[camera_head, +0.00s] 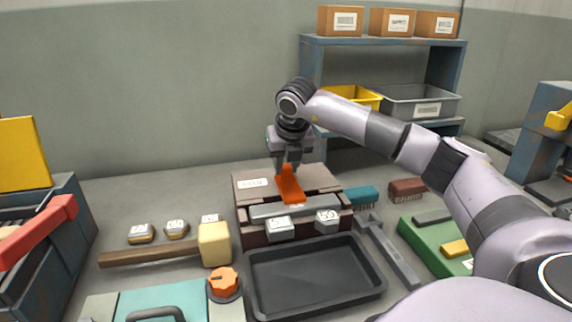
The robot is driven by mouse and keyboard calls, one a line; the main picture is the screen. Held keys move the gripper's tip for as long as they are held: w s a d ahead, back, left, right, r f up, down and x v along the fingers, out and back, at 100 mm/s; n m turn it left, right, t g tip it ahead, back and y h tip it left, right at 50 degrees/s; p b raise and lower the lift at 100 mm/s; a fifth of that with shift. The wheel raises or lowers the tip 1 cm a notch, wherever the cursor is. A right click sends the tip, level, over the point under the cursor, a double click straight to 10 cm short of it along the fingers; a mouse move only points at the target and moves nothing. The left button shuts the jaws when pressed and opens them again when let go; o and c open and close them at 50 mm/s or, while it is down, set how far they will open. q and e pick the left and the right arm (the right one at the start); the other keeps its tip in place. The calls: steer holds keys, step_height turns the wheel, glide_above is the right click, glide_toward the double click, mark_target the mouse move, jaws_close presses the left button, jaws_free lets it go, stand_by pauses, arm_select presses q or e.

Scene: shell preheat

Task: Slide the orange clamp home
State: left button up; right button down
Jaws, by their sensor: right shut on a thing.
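The orange clamp (290,186) lies on top of a dark brown box-like fixture (315,177) in the middle of the bench. It runs from under my right gripper toward the fixture's front. My right gripper (289,166) points down from above and is shut on the clamp's rear end. A grey bar (265,211) lies across the front of the fixture, and the clamp's front end is close to it; I cannot tell whether they touch. Two grey labelled blocks (279,228) sit at the fixture's front. My left gripper is out of view.
An empty dark tray (318,312) lies in front of the fixture. A wooden mallet (215,245) and several small labelled weights (140,234) are on the left. Brushes (361,196) and a grey metal tool (386,250) are on the right. A shelf (384,41) stands behind.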

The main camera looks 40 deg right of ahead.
mark_target(290, 186)
steer(key=shift+s+a, duration=0.1)
steer(key=c, duration=0.8)
jaws_free()
steer(key=shift+c, duration=0.2)
steer(key=shift+r, duration=0.1)
steer(key=v, duration=0.7)
steer(key=shift+s, duration=0.1)
